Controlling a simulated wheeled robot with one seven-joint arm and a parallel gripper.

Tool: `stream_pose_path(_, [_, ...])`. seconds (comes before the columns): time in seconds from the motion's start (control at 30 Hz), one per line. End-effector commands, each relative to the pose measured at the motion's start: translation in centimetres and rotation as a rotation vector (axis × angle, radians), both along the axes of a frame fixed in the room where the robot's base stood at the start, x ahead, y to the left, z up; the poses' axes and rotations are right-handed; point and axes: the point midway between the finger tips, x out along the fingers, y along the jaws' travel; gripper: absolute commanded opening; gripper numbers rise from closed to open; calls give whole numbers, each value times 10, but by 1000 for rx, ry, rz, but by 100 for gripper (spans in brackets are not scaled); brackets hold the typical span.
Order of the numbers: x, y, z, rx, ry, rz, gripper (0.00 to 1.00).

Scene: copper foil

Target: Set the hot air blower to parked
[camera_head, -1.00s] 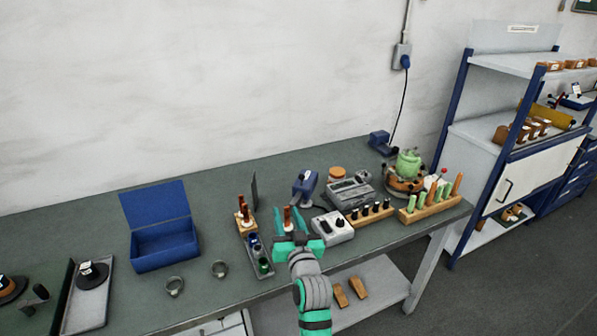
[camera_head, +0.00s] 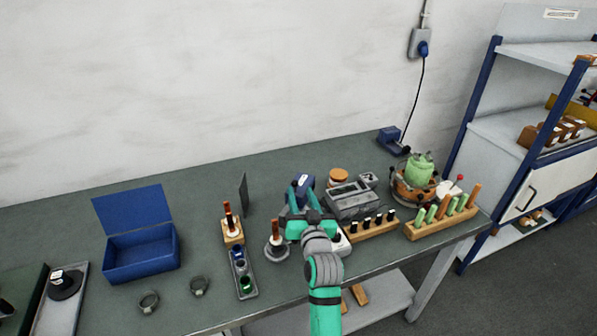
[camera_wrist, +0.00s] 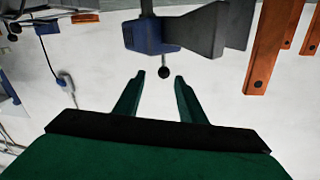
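The hot air blower appears to be the blue device (camera_head: 304,181) at the back of the bench, partly hidden by my gripper in the head view. In the wrist view the blower (camera_wrist: 150,36) has a blue body, a flared grey nozzle pointing right, and a small black ball knob (camera_wrist: 164,72). My gripper (camera_head: 308,200) is in front of it. In the wrist view my gripper (camera_wrist: 160,80) is open and empty, its fingertips apart. The knob appears between the fingertips; whether it is within their reach I cannot tell. The blower's setting is not readable.
A copper-coloured rod on a round base (camera_head: 276,246) stands close left of my gripper. A wooden rod block (camera_head: 232,233) and tray (camera_head: 241,270) are further left. A grey unit (camera_head: 353,200) and wooden rack (camera_head: 372,229) are at right.

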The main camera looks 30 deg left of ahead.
Motion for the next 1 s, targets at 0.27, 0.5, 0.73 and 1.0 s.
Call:
stream_pose_path(0.27, [33, 33, 0, -3, -2, 7, 37])
stream_pose_path(0.5, [63, 53, 0, -3, -1, 2, 37])
stream_pose_path(0.73, [77, 62, 0, -1, 1, -1, 37])
stream_pose_path(1.0, [78, 63, 0, -1, 1, -1, 37])
